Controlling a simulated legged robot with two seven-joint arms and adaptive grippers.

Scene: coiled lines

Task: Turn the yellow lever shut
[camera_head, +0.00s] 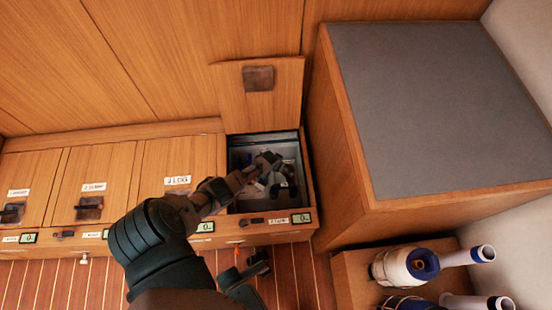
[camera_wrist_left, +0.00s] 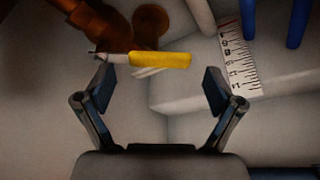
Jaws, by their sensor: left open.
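The yellow lever (camera_wrist_left: 160,60) shows in the left wrist view, lying almost level across the picture. Its bare metal end is at the left, beside a brown bronze-coloured valve fitting (camera_wrist_left: 116,24). My left gripper (camera_wrist_left: 157,88) is open and empty, and its fingers stand either side of the lever's span, nearer the camera. In the head view my left arm reaches into an open compartment (camera_head: 236,205), and the left gripper (camera_head: 268,165) is down inside it. The lever cannot be made out there.
A ruler-like scale (camera_wrist_left: 238,62) and blue pipes (camera_wrist_left: 249,20) are right of the lever. The compartment's wooden lid (camera_head: 285,85) stands raised behind. Closed lids (camera_head: 113,172) lie left; a grey-topped box (camera_head: 440,100) stands right. White-and-blue cylinders (camera_head: 395,267) lie at lower right.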

